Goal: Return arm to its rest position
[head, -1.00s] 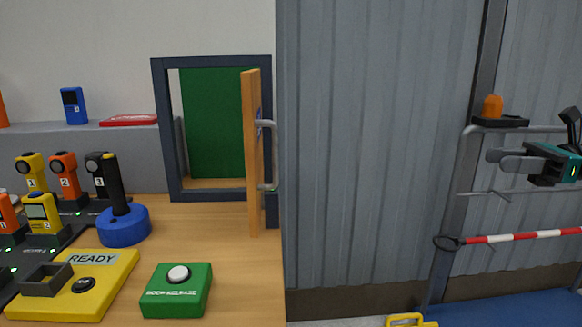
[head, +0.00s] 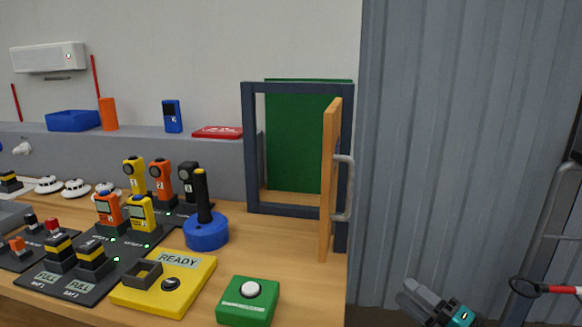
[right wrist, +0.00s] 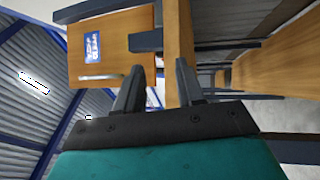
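My right gripper (head: 418,296) is at the bottom right of the head view, in front of the grey corrugated wall and apart from the bench. In the right wrist view its two dark fingers (right wrist: 159,85) stand apart with nothing held between them. A wooden panel with a blue label (right wrist: 95,45), which looks like the door, shows beyond the fingers. In the head view the wooden door (head: 330,180) stands swung open from its dark frame (head: 249,150), its grey handle (head: 346,190) facing my right gripper's side. My left gripper is not in view.
A green button box (head: 248,315), yellow READY pad (head: 200,275) and blue-based stick (head: 206,235) stand on the bench. Several coloured handheld units sit in docks at left. A rail with a red-and-white bar (head: 563,289) is at right. Open space lies before the corrugated wall (head: 450,150).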

